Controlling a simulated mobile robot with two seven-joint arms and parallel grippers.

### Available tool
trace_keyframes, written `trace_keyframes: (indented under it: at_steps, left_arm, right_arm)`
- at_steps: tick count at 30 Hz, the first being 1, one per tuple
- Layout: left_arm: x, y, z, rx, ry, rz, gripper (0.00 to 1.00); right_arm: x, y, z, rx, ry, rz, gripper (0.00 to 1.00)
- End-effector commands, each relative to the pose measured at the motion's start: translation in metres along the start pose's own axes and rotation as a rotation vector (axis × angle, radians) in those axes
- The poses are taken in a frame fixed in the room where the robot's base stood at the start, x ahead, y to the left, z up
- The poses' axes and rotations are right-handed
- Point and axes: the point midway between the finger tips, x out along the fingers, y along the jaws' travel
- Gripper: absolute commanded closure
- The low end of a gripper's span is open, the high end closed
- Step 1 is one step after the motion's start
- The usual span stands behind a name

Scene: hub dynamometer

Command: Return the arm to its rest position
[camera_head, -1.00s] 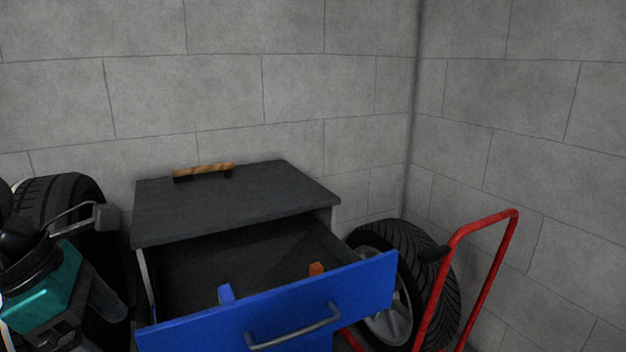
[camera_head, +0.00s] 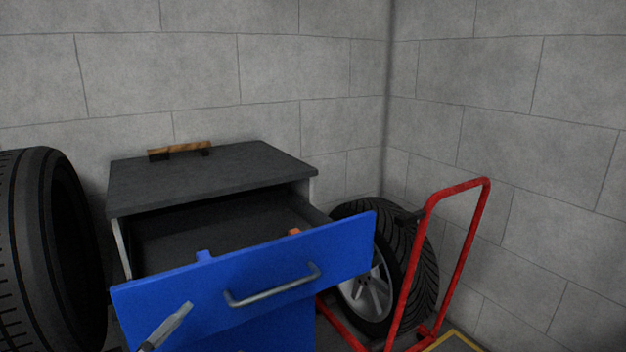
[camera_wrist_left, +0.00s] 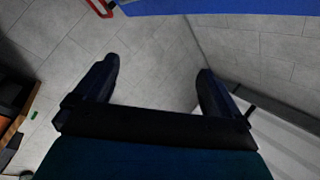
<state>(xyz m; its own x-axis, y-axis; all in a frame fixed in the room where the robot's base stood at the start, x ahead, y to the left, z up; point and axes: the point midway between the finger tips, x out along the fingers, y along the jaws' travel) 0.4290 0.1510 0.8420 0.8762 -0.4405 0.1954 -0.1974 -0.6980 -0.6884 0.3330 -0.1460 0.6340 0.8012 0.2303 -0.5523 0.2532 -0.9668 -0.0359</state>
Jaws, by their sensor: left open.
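My left gripper (camera_wrist_left: 157,82) is open in the left wrist view, with two dark fingers apart and only grey floor between them. Its teal body fills the bottom of that view. In the head view, a grey pointed piece (camera_head: 166,327) shows at the bottom edge in front of the blue drawer, apparently a finger of my left gripper; the rest of the arm is out of frame. The blue drawer front (camera_head: 250,268) of the dark-topped cabinet (camera_head: 210,176) is pulled open. It also shows along the top of the left wrist view (camera_wrist_left: 220,6). My right gripper is not in view.
A wooden-handled tool (camera_head: 180,149) lies on the cabinet. A large tyre (camera_head: 50,250) stands left. A red trolley (camera_head: 460,255) and wheel (camera_head: 385,265) stand right.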

Motion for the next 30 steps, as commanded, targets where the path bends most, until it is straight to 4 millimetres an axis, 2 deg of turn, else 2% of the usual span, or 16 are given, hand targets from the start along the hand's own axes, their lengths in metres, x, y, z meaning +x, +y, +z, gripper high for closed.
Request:
trace_keyframes:
  at_steps: [1, 3, 6, 10, 11, 12, 18, 21, 26, 30]
  left_arm:
    - [-0.015, 0.028, 0.032, -0.143, -0.139, 0.003, 0.02]
    - [-0.037, 0.061, 0.064, -0.316, -0.318, 0.018, 0.02]
    - [-0.074, 0.113, 0.097, -0.541, -0.545, 0.051, 0.02]
    - [-0.127, 0.184, 0.116, -0.808, -0.810, 0.112, 0.02]
    - [-0.135, 0.190, 0.113, -0.850, -0.851, 0.122, 0.02]
    - [-0.126, 0.164, 0.097, -0.822, -0.833, 0.112, 0.02]
    - [-0.126, 0.126, 0.070, -0.796, -0.844, 0.094, 0.02]
    - [-0.127, 0.107, 0.058, -0.786, -0.851, 0.085, 0.02]
    - [-0.130, 0.087, 0.044, -0.772, -0.858, 0.074, 0.02]
    - [-0.132, 0.080, 0.040, -0.766, -0.862, 0.068, 0.02]
  right_arm:
    - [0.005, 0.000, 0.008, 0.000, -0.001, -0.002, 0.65]
    - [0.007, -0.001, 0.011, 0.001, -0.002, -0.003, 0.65]
    - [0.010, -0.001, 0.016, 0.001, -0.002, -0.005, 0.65]
    - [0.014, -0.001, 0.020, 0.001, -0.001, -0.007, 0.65]
    - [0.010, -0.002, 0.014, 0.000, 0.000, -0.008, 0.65]
    - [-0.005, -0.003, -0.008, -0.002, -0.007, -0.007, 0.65]
    - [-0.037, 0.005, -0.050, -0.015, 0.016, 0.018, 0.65]
    - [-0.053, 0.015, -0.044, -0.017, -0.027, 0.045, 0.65]
    - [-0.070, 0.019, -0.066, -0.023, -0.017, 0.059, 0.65]
    - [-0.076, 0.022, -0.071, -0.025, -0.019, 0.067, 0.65]
